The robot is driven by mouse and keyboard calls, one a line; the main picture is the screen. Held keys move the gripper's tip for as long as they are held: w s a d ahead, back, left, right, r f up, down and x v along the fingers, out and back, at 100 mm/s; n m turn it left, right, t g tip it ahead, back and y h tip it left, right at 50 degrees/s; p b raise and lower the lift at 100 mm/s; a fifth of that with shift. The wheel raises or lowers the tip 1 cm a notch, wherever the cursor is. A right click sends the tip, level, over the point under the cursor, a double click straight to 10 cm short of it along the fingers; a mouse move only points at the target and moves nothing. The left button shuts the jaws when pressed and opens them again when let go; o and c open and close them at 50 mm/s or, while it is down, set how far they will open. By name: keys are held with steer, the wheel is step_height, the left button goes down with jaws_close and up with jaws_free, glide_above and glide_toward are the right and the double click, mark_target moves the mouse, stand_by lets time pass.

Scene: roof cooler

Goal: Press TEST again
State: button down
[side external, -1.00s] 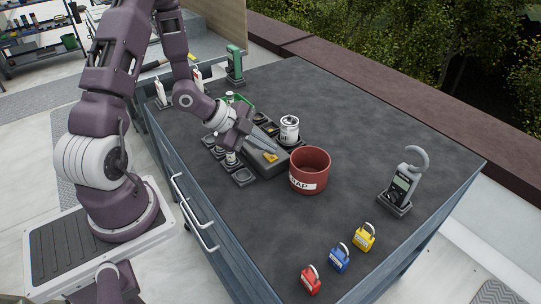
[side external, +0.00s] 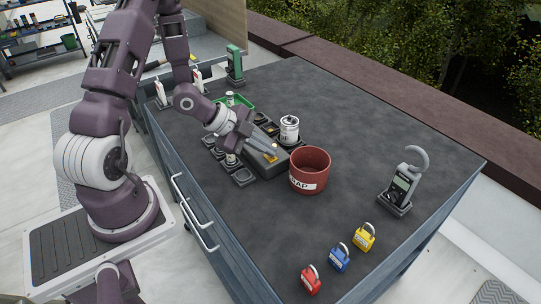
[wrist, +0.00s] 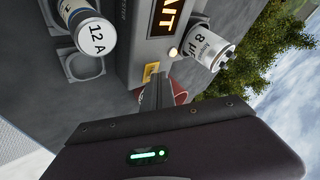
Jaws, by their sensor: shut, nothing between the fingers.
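The dark tester box (side external: 262,166) sits mid-bench with a small yellow part (side external: 271,158) on its top. In the wrist view the tester (wrist: 128,60) has an amber display (wrist: 168,15) showing letters that end in "IT", a glowing round lamp (wrist: 173,53) and the yellow part (wrist: 150,73). No word TEST is readable. My gripper (side external: 274,153) is shut and empty, pointing down with its tips right at the yellow part. The fingers (wrist: 158,95) also show in the wrist view just beside it. I cannot tell whether they touch or press it.
A white can (side external: 289,131) stands behind the tester, and a can marked 12 A (wrist: 96,37) is on its other side. A red SCRAP bin (side external: 309,172) stands close right. A clamp meter (side external: 402,186) and three padlocks (side external: 340,258) are farther right. The bench's back right is clear.

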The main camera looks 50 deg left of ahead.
mark_target(267, 157)
steer(key=shift+r, duration=0.8)
steer(key=shift+r, duration=2.5)
